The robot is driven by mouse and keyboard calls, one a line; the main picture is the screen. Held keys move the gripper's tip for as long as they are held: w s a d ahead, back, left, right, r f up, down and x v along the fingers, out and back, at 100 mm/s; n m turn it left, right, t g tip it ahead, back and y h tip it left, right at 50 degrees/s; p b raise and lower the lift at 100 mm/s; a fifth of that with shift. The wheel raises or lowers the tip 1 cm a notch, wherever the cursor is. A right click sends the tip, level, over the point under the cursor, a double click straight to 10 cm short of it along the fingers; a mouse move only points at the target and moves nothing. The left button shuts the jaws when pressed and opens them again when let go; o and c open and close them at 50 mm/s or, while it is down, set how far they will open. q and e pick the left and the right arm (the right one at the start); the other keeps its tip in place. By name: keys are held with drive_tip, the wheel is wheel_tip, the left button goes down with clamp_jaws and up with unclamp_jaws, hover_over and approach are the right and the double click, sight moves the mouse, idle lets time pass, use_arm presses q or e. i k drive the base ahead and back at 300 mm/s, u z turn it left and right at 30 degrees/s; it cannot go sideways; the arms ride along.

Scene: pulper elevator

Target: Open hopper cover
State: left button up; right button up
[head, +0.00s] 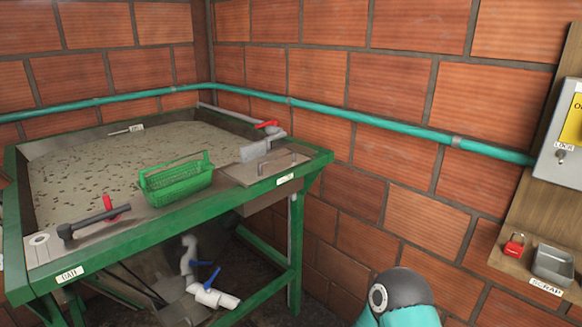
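A green-framed table holds a wide basin (120,160) of grey, speckled material. At its right end lies a flat grey metal plate (248,176) with a small bar handle (277,163) on top. It lies flat and appears shut. I cannot tell for certain whether this plate is the hopper cover. Neither of my grippers shows. Only a teal and dark grey link of one of my arms shows at the bottom right, apart from the table.
A green basket (178,183) stands on the table's front rim. A dark lever (93,222) and a red-handled valve (267,124) sit on the table. White pipes with blue handles (211,278) are below. A red padlock (514,246) and grey tray (554,264) are at right.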

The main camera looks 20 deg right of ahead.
sight(250, 172)
drive_tip(key=z, duration=0.55)
drive_tip(key=k, duration=0.45)
drive_tip(key=z, duration=0.35)
drive_tip(key=i, duration=1.55)
drive_tip(key=u, duration=0.45)
